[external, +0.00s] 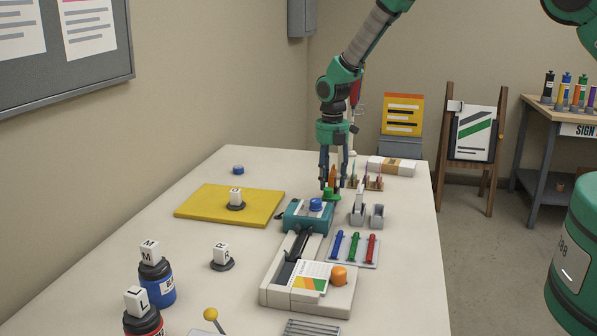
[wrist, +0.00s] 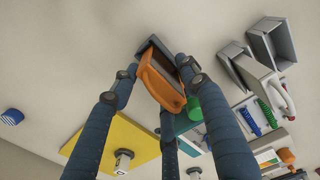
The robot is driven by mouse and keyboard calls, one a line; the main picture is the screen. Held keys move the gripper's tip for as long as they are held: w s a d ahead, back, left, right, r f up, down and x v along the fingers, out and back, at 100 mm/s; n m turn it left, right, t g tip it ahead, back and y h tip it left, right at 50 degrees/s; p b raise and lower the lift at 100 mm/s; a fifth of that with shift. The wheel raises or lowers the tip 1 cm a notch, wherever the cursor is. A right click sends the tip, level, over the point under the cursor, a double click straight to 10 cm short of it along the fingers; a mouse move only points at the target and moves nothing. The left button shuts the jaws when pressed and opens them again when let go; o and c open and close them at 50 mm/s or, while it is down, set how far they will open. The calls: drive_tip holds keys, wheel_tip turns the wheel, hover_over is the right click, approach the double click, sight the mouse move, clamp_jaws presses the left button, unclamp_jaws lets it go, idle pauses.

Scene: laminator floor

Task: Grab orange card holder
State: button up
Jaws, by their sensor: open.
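The orange card holder (wrist: 160,88) is a small upright orange piece on a grey base, near the top middle of the wrist view. In the external view a small part of the orange holder (external: 332,174) shows between the finger ends, behind the teal device. My gripper (external: 333,180) is open and points down over it. In the wrist view the open gripper (wrist: 156,72) has its blue fingers on both sides of the holder, and one more finger runs up below it. I cannot tell whether any finger touches it.
A green item (wrist: 194,108) stands close beside the holder. The teal device (external: 308,217) with a blue knob is in front. Grey dispensers (external: 358,210) and a tray of colored pens (external: 354,248) lie to the right. The yellow mat (external: 215,203) is left; the far-left table is mostly clear.

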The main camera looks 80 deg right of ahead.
clamp_jaws()
drive_tip(key=shift+r, duration=0.1)
idle(0.4)
drive_tip(key=shift+r+b, duration=0.4)
drive_tip(key=shift+r, duration=4.55)
